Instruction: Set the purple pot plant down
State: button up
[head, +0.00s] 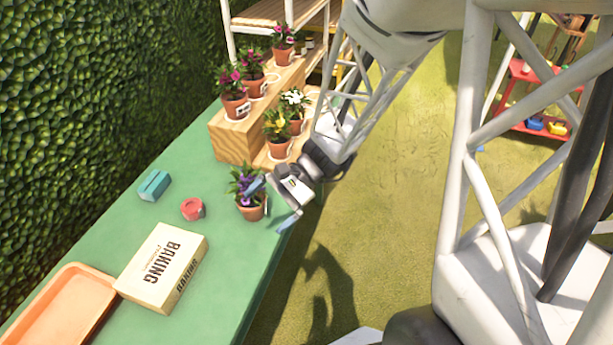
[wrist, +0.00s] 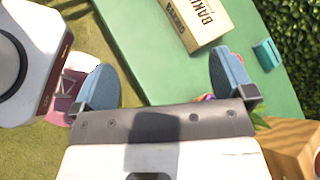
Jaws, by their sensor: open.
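The purple pot plant (head: 251,208), purple flowers and green leaves in a terracotta pot, stands upright on the green table (head: 215,255) near its right edge. My gripper (head: 272,204) is open at the plant's right side, with one blue finger overlapping the leaves in the head view. I cannot tell whether that finger touches them. In the wrist view both blue fingers of my gripper (wrist: 165,82) are spread wide with nothing held between them. There the plant is mostly hidden behind the gripper body; only bits of leaf and flower show at its right edge.
A wooden stepped stand (head: 235,138) with several potted flowers is just behind the plant. A red round object (head: 192,209), a blue block (head: 154,185), a baking box (head: 163,267) and an orange tray (head: 65,308) lie to the left. Grass lies beyond the table's right edge.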

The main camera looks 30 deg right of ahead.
jog(key=s+d+r+n+t+h, duration=0.2)
jog(key=s+r+n+h, duration=0.3)
jog(key=r, duration=0.3)
jog(key=s+d+r+n+t+h, duration=0.1)
jog(key=s+d+r+n+h, duration=0.1)
jog(key=s+r+n+h, duration=0.3)
notch_tip(320, 180, up, 4)
jog(key=shift+s+f+n+t+h, duration=0.2)
jog(key=shift+n+t+h, duration=0.25)
jog(key=shift+h, duration=0.65)
